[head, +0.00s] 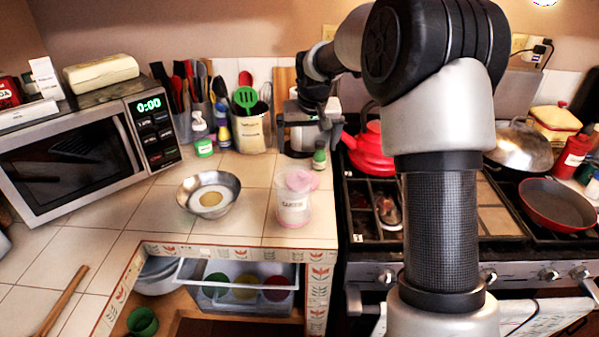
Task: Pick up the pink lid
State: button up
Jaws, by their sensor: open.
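The pink lid (302,179) rests on top of a clear, pink-tinted container (293,208) near the right front corner of the tiled counter. The lid looks tilted or off-centre; I cannot tell if it is seated. My gripper (322,130) hangs above the back of the counter, behind and above the lid and apart from it. It is open, with nothing seen between its fingers. Its fingers are small and dark in this view.
A metal bowl (188,191) stands left of the container. A small green-capped bottle (319,158) stands just behind the lid. The red kettle (371,155) and stove are to the right. A microwave (70,150) stands left. The counter front is clear.

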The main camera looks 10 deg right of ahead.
jog(key=x, duration=1.2)
jog(key=shift+a+f, duration=0.1)
jog(key=shift+f, duration=0.1)
jog(key=x, duration=0.5)
jog(key=shift+s+a+f, duration=0.1)
jog(key=shift+a+f, duration=0.05)
jog(key=c, duration=1)
